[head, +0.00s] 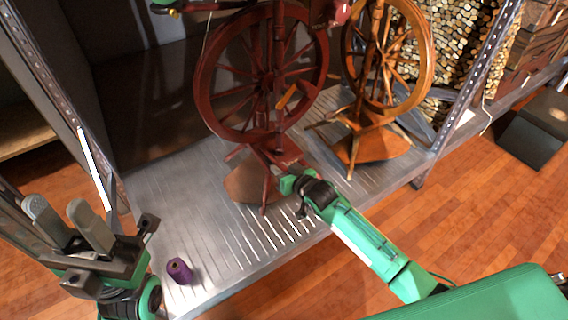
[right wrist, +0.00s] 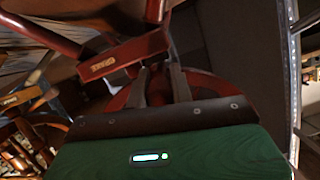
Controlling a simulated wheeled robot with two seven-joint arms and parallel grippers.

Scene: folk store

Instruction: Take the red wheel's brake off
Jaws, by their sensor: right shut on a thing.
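The red wheel (head: 206,98) is a dark red spinning wheel standing upright on the metal shelf, with an orange-brown lever (head: 288,96) in front of its spokes. Its labelled red crossbar (right wrist: 122,58) shows close up in the right wrist view. My right gripper (head: 279,172) is low at the front of the red wheel's frame. Its two fingers (right wrist: 159,70) are shut on a part of the red wheel beside the crossbar. Which part is hard to make out. My left gripper (head: 57,207) is open and empty at the lower left, pointing up.
A lighter orange spinning wheel (head: 428,70) stands to the right of the red one. A purple thread spool (head: 179,271) is on the metal shelf (head: 190,215) near its front left. Perforated posts (head: 62,85) bound the shelf. A dark box (head: 540,125) is at far right.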

